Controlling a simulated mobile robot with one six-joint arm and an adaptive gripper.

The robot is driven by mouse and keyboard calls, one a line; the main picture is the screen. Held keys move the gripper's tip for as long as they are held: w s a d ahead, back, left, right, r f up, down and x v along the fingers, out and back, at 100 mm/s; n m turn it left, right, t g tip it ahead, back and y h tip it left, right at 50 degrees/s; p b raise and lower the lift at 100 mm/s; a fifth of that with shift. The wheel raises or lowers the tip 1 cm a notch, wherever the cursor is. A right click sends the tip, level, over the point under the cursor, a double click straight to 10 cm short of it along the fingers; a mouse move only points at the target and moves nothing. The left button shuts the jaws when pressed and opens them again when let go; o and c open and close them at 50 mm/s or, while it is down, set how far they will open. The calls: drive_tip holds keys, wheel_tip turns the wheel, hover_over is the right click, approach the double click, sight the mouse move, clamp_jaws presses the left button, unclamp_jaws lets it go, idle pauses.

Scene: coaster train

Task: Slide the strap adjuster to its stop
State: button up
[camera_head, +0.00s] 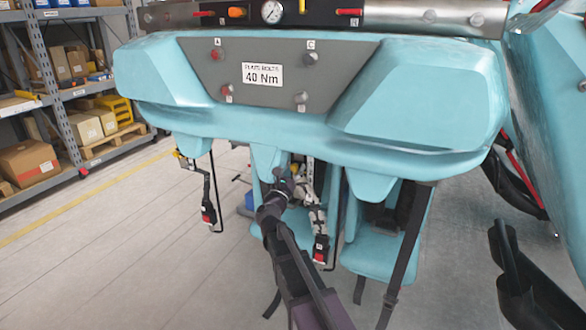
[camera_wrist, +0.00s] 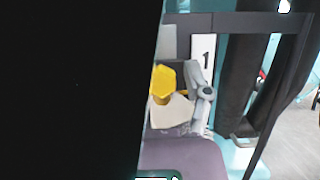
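In the head view, my dark arm rises from the bottom to the middle, among the hanging straps under the teal car. Grey jointed parts beyond it, which look like my gripper (camera_head: 312,200), are partly hidden, and its fingers cannot be made out. In the wrist view, a yellow piece (camera_wrist: 163,84), possibly the strap adjuster, shows beside a grey jointed part (camera_wrist: 203,92) and a pale block. I cannot tell whether anything grips it.
The teal car body (camera_head: 420,95) overhangs the straps and seats. Another red buckle (camera_head: 319,250) hangs near my arm. Dark straps (camera_head: 405,250) hang on the right. A large black surface (camera_wrist: 70,90) blocks the wrist view's left half. Open floor (camera_head: 120,250) lies at left.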

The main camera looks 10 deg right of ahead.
clamp_jaws()
drive_tip(key=shift+f, duration=0.15)
wheel_tip(320, 180, down, 6)
drive_tip(key=b, duration=0.6)
drive_tip(key=shift+r, duration=0.2)
drive_tip(key=shift+o, duration=2)
unclamp_jaws()
drive_tip(key=shift+r, duration=0.1)
